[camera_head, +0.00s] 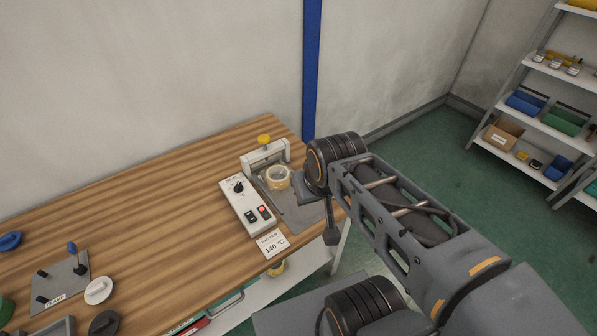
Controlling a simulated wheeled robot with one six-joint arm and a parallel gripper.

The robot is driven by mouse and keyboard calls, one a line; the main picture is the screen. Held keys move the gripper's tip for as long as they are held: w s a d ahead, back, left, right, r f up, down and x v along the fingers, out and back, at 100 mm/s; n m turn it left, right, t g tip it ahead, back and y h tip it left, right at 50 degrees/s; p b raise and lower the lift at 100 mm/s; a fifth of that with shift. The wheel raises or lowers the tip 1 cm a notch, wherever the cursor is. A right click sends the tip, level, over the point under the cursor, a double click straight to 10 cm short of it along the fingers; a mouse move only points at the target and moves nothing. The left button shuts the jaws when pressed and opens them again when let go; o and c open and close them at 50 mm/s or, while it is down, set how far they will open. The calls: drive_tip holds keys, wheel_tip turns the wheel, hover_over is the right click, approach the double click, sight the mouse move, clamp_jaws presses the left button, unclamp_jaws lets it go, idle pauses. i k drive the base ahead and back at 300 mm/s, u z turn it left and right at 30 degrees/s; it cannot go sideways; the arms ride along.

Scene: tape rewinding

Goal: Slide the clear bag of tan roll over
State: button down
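A tan roll (277,177) lies on the grey plate of a heat sealer near the right end of the wooden table. Its clear bag is too faint to make out at this size. The sealer (247,206) has a white control box with a knob and a red switch, and a white frame with a yellow knob (264,139) behind the roll. My gripper (330,236) points down at the table's right edge, to the right of the roll and apart from it. Its fingers are too small and dark to tell open from shut.
A "140 °C" card (272,244) lies in front of the control box. A clamp plate (60,282) and several round knobs lie at the left of the wooden table (150,190). The table's middle is clear. A shelf rack (545,130) with bins stands far right.

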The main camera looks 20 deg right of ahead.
sight(277, 177)
drive_tip(key=u, duration=1.1)
drive_tip(key=k, duration=0.55)
drive_tip(key=z, duration=0.75)
drive_tip(key=i, duration=0.8)
drive_tip(key=u, duration=0.15)
